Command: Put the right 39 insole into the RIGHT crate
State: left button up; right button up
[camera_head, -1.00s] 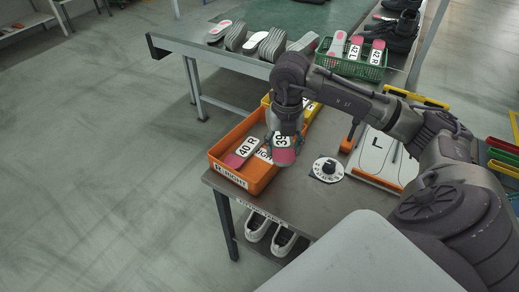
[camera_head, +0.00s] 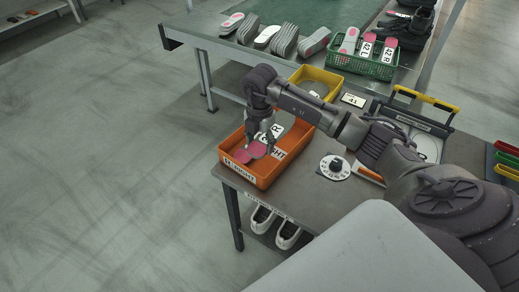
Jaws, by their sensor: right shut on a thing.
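The orange RIGHT crate (camera_head: 265,181) stands at the near left corner of the grey table. My right gripper (camera_head: 264,146) points down inside the crate's outline and is shut on an insole with a pink end (camera_head: 258,151), the one whose label read 39 earlier. Its label is not readable now, and I cannot tell whether it touches the crate floor. Another pink-ended insole (camera_head: 241,156) lies in the crate beside it, partly hidden by the gripper and held insole. My left gripper is not in view.
A yellow crate (camera_head: 336,93) stands behind the orange one. A round white dial (camera_head: 334,168) lies to the right, near a board with a yellow-handled frame (camera_head: 425,98). A green basket (camera_head: 362,66) with insoles and several insoles stand on the back table.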

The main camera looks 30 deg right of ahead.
notch_tip(320, 180, down, 4)
jog(key=shift+f+p, duration=0.1)
jog(key=shift+p, duration=0.3)
jog(key=shift+w, duration=0.1)
jog(key=shift+f+b, duration=0.45)
jog(key=shift+f, duration=0.15)
jog(key=o, duration=1)
jog(key=shift+o, duration=0.2)
jog(key=shift+r, duration=0.3)
notch_tip(320, 180, up, 13)
jog(key=shift+f+b, duration=0.15)
jog(key=shift+b, duration=0.25)
